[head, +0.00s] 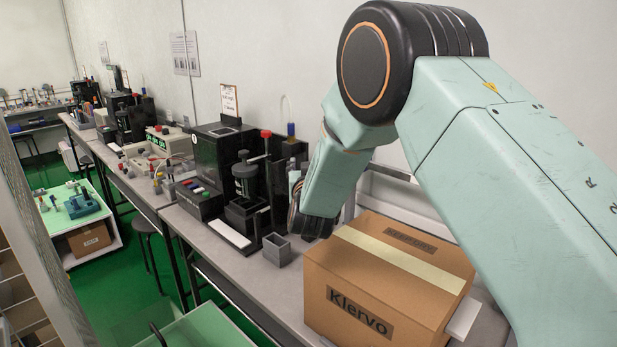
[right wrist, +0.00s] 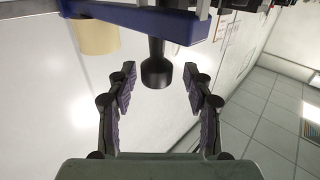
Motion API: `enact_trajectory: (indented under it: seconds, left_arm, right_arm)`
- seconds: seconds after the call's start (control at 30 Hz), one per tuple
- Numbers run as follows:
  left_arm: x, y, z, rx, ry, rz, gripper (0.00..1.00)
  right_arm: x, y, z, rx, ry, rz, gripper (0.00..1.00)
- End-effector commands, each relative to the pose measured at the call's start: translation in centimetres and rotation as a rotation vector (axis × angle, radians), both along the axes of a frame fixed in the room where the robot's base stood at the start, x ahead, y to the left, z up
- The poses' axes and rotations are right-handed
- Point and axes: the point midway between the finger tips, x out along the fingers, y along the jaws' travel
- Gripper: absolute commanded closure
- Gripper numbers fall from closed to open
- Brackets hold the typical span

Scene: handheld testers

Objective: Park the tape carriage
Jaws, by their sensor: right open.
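My right gripper (right wrist: 160,78) is open, with a gap on each side of a black knob (right wrist: 156,70). The knob stands out from a dark blue bar (right wrist: 137,18) and appears between the fingertips, touching neither. A tan cylinder (right wrist: 95,36) is beside the bar at upper left. I cannot tell whether the bar and knob belong to the tape carriage. In the head view my right arm reaches down toward the bench, its gripper (head: 297,205) largely hidden beside a black tester. My left gripper is not in view.
A cardboard box (head: 345,318) marked Klervo sits on the bench (head: 195,228) close to my right arm. A small grey open bin (head: 277,250) and a black press-like fixture (head: 246,195) stand left of the gripper. More instruments (head: 148,160) line the bench behind.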

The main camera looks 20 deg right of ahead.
Motion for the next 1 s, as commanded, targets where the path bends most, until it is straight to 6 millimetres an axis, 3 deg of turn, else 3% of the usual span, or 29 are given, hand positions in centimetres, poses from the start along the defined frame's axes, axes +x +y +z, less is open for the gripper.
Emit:
enact_trajectory:
  seconds: [0.6,1.0]
  left_arm:
    - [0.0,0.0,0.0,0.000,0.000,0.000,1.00]
    - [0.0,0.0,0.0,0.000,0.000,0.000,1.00]
  right_arm:
    - [-9.1,3.7,0.0,-0.001,0.002,0.002,0.49]
    - [-10.2,4.1,0.0,0.001,0.001,0.000,0.49]
